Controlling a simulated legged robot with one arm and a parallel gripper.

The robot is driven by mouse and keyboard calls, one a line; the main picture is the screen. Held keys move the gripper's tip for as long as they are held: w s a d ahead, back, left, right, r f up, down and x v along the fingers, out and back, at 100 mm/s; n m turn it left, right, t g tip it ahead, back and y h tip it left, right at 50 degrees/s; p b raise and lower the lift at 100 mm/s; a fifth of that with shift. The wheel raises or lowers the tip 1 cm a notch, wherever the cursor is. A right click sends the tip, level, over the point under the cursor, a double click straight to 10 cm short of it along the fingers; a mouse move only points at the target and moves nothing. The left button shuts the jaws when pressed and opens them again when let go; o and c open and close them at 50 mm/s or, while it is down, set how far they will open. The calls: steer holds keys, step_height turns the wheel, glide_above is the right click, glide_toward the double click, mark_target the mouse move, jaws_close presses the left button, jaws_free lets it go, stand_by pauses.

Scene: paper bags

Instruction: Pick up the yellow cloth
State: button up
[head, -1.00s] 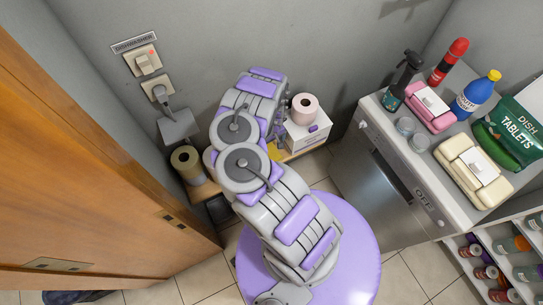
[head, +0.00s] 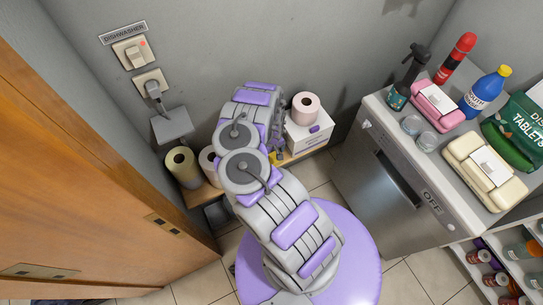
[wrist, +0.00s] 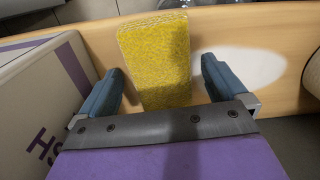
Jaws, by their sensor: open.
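The yellow cloth (wrist: 156,62) is a flat, speckled rectangular piece in the wrist view, against the light wooden shelf. My gripper (wrist: 160,85) is open, with one blue-grey finger on each side of the cloth's lower part.
A white box (head: 308,138) with a toilet roll (head: 305,107) on it stands right of the cloth; the box (wrist: 40,95) is at left in the wrist view. Paper rolls (head: 182,167) stand at the shelf's left. A wooden door (head: 95,190) and a dishwasher (head: 385,180) flank my arm.

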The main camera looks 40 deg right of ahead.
steer(key=shift+a, duration=0.1)
steer(key=c, duration=1)
steer(key=shift+r, duration=0.1)
steer(key=shift+c, duration=0.2)
step_height(320, 180, up, 10)
steer(key=p, duration=0.6)
